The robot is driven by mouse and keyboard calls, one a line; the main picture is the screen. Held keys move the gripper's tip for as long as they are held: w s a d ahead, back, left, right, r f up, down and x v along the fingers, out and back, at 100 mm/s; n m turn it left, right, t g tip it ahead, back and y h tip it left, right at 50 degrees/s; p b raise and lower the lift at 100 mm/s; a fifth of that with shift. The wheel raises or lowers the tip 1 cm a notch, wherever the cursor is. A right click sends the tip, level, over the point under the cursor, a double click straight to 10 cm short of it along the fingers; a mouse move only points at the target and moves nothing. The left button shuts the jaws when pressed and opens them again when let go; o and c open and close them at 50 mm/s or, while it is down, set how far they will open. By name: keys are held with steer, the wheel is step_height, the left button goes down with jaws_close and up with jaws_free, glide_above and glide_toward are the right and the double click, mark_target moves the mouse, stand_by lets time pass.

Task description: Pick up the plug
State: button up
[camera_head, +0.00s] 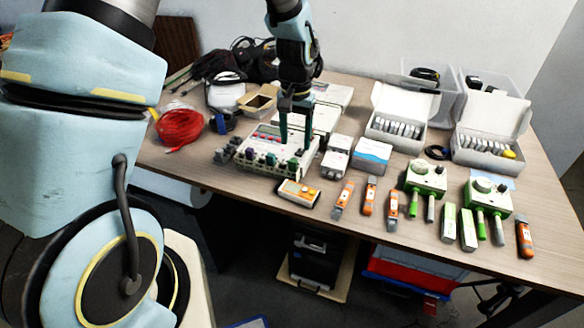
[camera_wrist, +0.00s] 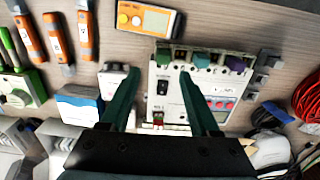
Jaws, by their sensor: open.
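A white power-strip-like device (camera_head: 268,152) sits on the table, with dark green and purple plugs (camera_head: 270,159) along its front edge. In the wrist view, a dark green plug (camera_wrist: 163,56), a teal plug (camera_wrist: 201,60) and a purple plug (camera_wrist: 236,64) line the device's upper edge. Grey plug-like blocks (camera_wrist: 268,58) lie beside it. I cannot tell which plug is meant. My gripper (camera_head: 295,136) is open and empty, its two green fingers pointing down over the device. In the wrist view, its fingertips (camera_wrist: 158,74) spread either side of the device's switch end, near the dark green plug.
An orange meter (camera_head: 299,192) lies in front of the device. Orange sticks (camera_head: 368,196), green boxes with knobs (camera_head: 425,177) and white cases (camera_head: 395,120) fill the right. A red cable coil (camera_head: 180,128) lies left. Bare table shows along the front edge.

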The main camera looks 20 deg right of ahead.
mark_target(293, 160)
steer(key=shift+w+a+f+p, duration=0.15)
steer(key=shift+f+p, duration=0.5)
steer(key=shift+f, duration=1.15)
steer(key=shift+s+a+f+p, duration=0.15)
steer(key=shift+f+p, duration=0.45)
steer(key=shift+f, duration=1.2)
steer(key=shift+w, duration=0.1)
steer(key=shift+c, duration=0.3)
jaws_close()
